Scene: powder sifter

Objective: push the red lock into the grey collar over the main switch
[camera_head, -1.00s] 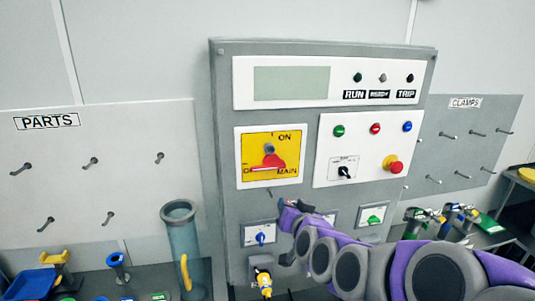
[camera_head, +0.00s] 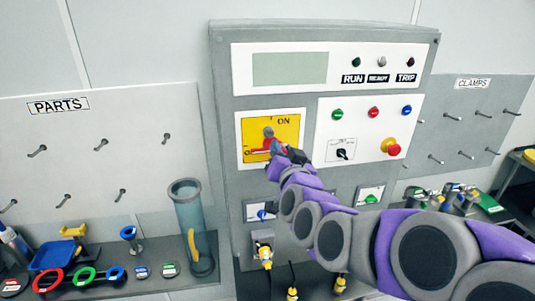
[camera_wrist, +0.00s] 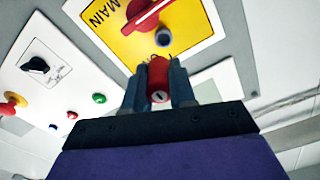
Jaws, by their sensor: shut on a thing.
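The yellow main switch plate (camera_head: 287,128) is on the cabinet front, marked ON and MAIN. Its red handle (camera_wrist: 147,14) lies turned toward the OFF side. The grey collar (camera_wrist: 163,38) shows as a short round stub beside the handle in the wrist view; it also shows in the head view (camera_head: 268,131). My gripper (camera_wrist: 159,80) is shut on the red lock (camera_wrist: 158,76), a red cylinder with a keyhole in its near end. The lock points toward the plate, just short of the collar in the picture; contact cannot be told. In the head view my gripper covers the plate's lower right.
A red emergency button (camera_head: 391,147) on a yellow base and a black selector knob (camera_head: 342,153) sit right of the switch. A clear tube (camera_head: 189,225) and loose parts stand on the bench at left. Yellow plugs (camera_head: 265,256) hang below.

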